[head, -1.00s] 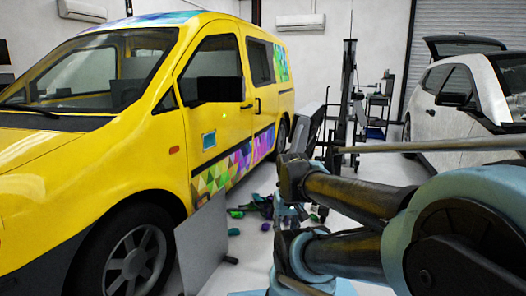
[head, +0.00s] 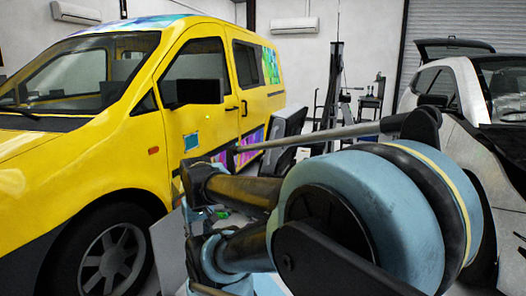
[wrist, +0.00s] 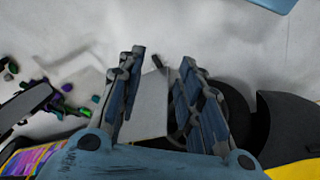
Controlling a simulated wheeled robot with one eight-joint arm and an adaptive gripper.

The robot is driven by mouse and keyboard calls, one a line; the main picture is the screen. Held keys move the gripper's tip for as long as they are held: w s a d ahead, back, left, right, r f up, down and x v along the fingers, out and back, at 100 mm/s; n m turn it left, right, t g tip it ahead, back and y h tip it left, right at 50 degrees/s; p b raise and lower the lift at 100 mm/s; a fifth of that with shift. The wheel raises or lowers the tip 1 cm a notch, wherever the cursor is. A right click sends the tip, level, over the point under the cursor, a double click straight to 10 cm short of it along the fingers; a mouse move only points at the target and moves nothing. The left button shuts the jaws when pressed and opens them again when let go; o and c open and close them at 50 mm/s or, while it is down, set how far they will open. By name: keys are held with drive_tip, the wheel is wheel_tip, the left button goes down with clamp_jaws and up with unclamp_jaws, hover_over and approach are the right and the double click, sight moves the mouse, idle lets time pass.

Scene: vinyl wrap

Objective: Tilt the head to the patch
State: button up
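The patch (head: 191,142) is a small teal rectangle on the yellow van's front door (head: 205,125), below the side mirror. It shows whole in the head view, left of the picture's middle and just above my arm. My gripper (wrist: 160,62) shows in the wrist view with its two blue-and-grey fingers spread apart. No object is visibly held between them. The wrist view shows pale floor beyond the fingers and no patch. In the head view my arm covers much of the lower middle, and I cannot make out the fingers there.
A grey panel (wrist: 150,105) stands low beside the van's front wheel (head: 112,262); beyond the fingers it appears between them. Dark and coloured items (wrist: 66,88) lie on the floor at left in the wrist view. A white car (head: 440,105) stands at right.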

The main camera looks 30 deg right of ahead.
drive_tip(key=shift+o, duration=0.6)
drive_tip(key=shift+s+r, duration=0.1)
drive_tip(key=shift+s, duration=0.05)
drive_tip(key=w+d+r+n+t+h, duration=0.1)
drive_tip(key=w+d+r+n+h, duration=0.3)
drive_tip(key=w+d, duration=0.55)
drive_tip(key=w+d+r+n+t+h, duration=0.2)
drive_tip(key=w+d+r+n+h, duration=0.25)
drive_tip(key=w+d, duration=0.45)
drive_tip(key=w+d+r+n+t+h, duration=0.1)
drive_tip(key=w+d+r+n+h, duration=0.3)
drive_tip(key=w+d, duration=0.55)
drive_tip(key=w+d+n+t+h, duration=0.1)
drive_tip(key=w+d+n, duration=0.2)
drive_tip(key=d, duration=0.4)
drive_tip(key=w+d+f+n+h, duration=0.1)
drive_tip(key=w+d+n, duration=0.2)
drive_tip(key=w+d, duration=0.3)
drive_tip(key=w+d+n+t+h, duration=0.1)
drive_tip(key=w+d+n, duration=0.2)
drive_tip(key=d, duration=0.7)
drive_tip(key=shift+w+d+f+t, duration=0.1)
drive_tip(key=shift+w+f+t, duration=0.05)
drive_tip(key=shift+w, duration=0.35)
drive_tip(key=shift+w+d+f+t, duration=0.1)
drive_tip(key=shift+w+t, duration=0.05)
drive_tip(key=shift+w, duration=0.3)
clamp_jaws()
